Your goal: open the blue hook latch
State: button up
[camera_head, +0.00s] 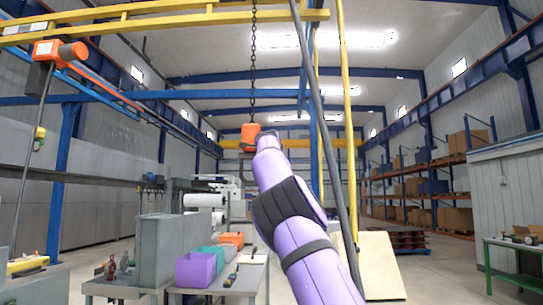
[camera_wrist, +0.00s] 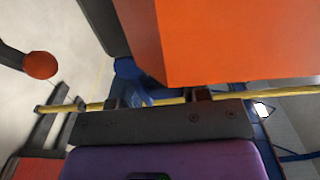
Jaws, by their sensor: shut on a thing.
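An orange hook block (camera_head: 250,131) hangs on a dark chain (camera_head: 253,60) in the head view. My purple arm reaches up to just below it and hides my gripper and the latch there. In the wrist view the orange block (camera_wrist: 230,40) fills the upper right, very close. The blue hook latch (camera_wrist: 127,70) shows under the block's left edge, reaching down to my gripper (camera_wrist: 155,101). My gripper is shut on this blue part, with its dark fingers at either side. The exact contact is partly hidden, and the latch's open or closed position cannot be told.
A yellow gantry beam (camera_head: 170,17) crosses overhead. A grey pole (camera_head: 318,110) and a yellow post (camera_head: 348,150) stand close right of the block. Below left is a table with a purple bin (camera_head: 196,270). A second orange hoist unit (camera_head: 60,50) hangs at left.

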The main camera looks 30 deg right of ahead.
jog(key=shift+a+r+n, duration=0.1)
jog(key=shift+r+n, duration=0.2)
jog(key=o, duration=0.8)
jog(key=shift+c, duration=0.2)
jog(key=shift+f, duration=0.15)
jog(key=shift+a, duration=0.1)
jog(key=v, duration=1)
jog(key=shift+s+a, duration=0.2)
jog(key=shift+s, duration=0.05)
